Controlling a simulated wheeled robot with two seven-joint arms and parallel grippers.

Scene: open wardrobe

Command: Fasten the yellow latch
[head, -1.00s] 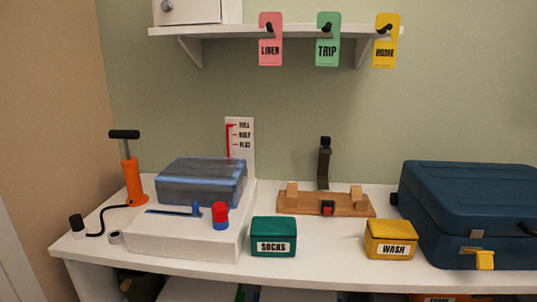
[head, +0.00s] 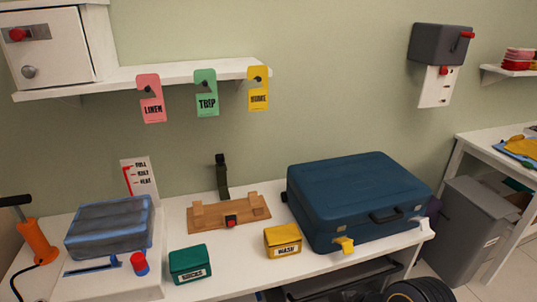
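The yellow latch (head: 344,244) is on the front face of the closed blue suitcase (head: 350,195), near its lower left corner. It hangs at the lower edge, close to the white table top. I cannot tell at this size whether it is hooked onto its catch. A silver catch (head: 399,211) and a dark handle (head: 385,216) show farther right on the same face. Neither of my grippers shows in the head view.
A yellow WASH box (head: 283,241) stands just left of the latch, with a green SOCKS box (head: 190,263) farther left. A wooden block with a strap (head: 229,213) lies behind them. A grey bin (head: 470,230) stands right of the table (head: 226,286).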

